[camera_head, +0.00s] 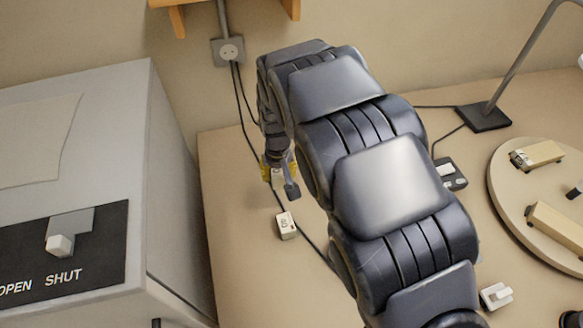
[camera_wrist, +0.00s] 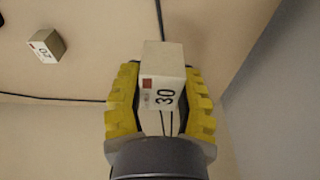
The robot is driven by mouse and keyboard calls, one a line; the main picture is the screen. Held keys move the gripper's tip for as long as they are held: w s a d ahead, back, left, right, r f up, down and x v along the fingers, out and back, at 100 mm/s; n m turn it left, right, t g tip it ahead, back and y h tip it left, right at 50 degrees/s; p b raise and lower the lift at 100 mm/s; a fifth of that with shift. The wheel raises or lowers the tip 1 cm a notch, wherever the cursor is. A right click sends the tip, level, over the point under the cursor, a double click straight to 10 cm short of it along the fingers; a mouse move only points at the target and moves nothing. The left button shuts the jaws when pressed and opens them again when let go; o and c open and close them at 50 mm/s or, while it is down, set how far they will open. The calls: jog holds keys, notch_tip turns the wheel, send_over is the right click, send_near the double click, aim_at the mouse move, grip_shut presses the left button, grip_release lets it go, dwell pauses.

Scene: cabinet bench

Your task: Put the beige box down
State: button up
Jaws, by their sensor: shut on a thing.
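Whether the held box touches the bench top I cannot tell. A second small beige box (camera_head: 286,225) with a marking lies on the bench in front of the gripper. It also shows at upper left in the wrist view (camera_wrist: 45,46), apart from the gripper.
A grey cabinet (camera_head: 175,180) with an OPEN/SHUT panel (camera_head: 100,250) stands at left. Dark cables (camera_head: 246,120) run from the wall socket (camera_head: 228,51) across the bench. At right are a lamp base (camera_head: 484,117) and a round board (camera_head: 505,190) with wooden pieces. Bare bench (camera_head: 235,240) lies beside the cabinet.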

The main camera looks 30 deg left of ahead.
jog(key=shift+d+r, duration=0.15)
jog(key=s+d+n, duration=0.1)
jog(key=s+d, duration=0.1)
jog(key=d, duration=2.2)
jog(key=w+a+f, duration=0.1)
jog(key=w+f, duration=0.1)
jog(key=w, duration=0.2)
jog(key=w+a+f, duration=0.1)
jog(key=w+f, duration=0.2)
jog(key=w, duration=0.1)
jog(key=w+a+f, duration=0.2)
jog(key=w+f, duration=0.1)
jog(key=w, duration=0.1)
jog(key=shift+a+f, duration=0.1)
jog(key=shift+f, duration=0.15)
jog(key=shift+w+a+f, duration=0.15)
jog(key=shift+w+f, duration=0.3)
jog(key=shift+f, duration=1.65)
jog(key=shift+f, duration=0.15)
